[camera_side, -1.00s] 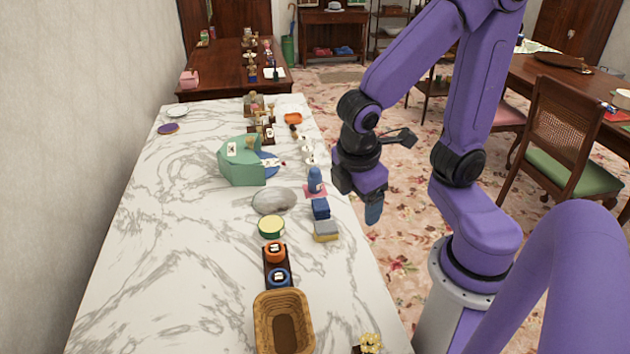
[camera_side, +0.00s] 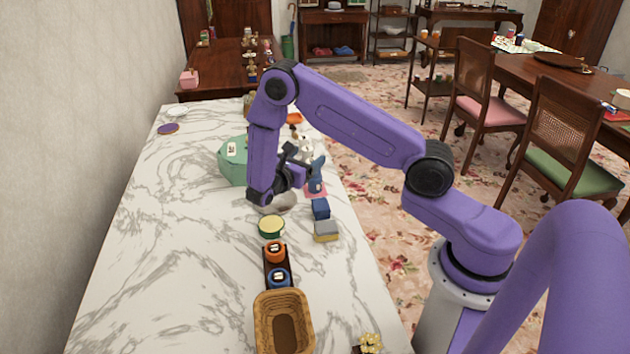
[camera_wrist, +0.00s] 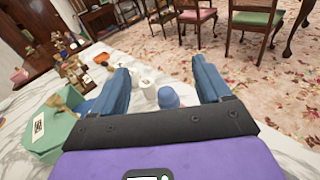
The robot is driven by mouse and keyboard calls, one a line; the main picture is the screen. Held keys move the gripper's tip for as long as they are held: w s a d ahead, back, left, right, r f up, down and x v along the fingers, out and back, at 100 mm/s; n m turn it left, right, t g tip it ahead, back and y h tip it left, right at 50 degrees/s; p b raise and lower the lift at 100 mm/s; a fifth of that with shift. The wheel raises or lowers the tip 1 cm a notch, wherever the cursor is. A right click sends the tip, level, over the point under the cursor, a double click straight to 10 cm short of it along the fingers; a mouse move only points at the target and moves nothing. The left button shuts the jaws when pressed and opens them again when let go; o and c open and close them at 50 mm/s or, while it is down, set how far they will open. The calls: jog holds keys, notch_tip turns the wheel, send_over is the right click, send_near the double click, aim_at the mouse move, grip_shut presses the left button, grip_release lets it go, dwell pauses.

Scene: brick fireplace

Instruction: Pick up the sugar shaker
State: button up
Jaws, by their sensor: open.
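A small blue bottle-like shaker (camera_side: 315,187), which I take for the sugar shaker, stands on a pink mat near the right edge of the marble counter. My gripper (camera_side: 312,168) is tilted nearly level, beside and partly in front of the shaker, its blue fingers towards the right. In the wrist view my gripper (camera_wrist: 160,72) is open, with nothing clamped. The blue rounded top of the shaker (camera_wrist: 168,97) shows low between the fingers, nearer the right one; its lower part is hidden by the gripper body. I cannot tell whether a finger touches it.
White cups (camera_wrist: 148,89) stand just past the shaker. A green box (camera_side: 232,160) is at the left, partly behind my arm. A blue block (camera_side: 320,208) and a grey-yellow sponge (camera_side: 326,232) lie nearer, with a wicker basket (camera_side: 262,322) at the front.

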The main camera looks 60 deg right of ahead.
aim_at(312, 179)
jog(key=shift+n+t+h, duration=0.4)
jog(key=shift+n+t, duration=0.2)
jog(key=shift+n, duration=0.1)
jog(key=f, duration=0.3)
jog(key=d+f, duration=0.1)
jog(key=f, duration=0.3)
jog(key=w+d+f, duration=0.1)
jog(key=f, duration=0.2)
jog(key=shift+f, duration=0.25)
jog(key=shift+w+d+r, duration=0.1)
jog(key=shift+w+d, duration=0.1)
jog(key=shift+d, duration=1.05)
jog(key=shift+w+d, duration=0.15)
jog(key=shift+d, duration=1.05)
jog(key=shift+w+d+r, duration=0.1)
jog(key=shift+w+d, duration=0.1)
jog(key=shift+d, duration=1.05)
jog(key=c, duration=1.1)
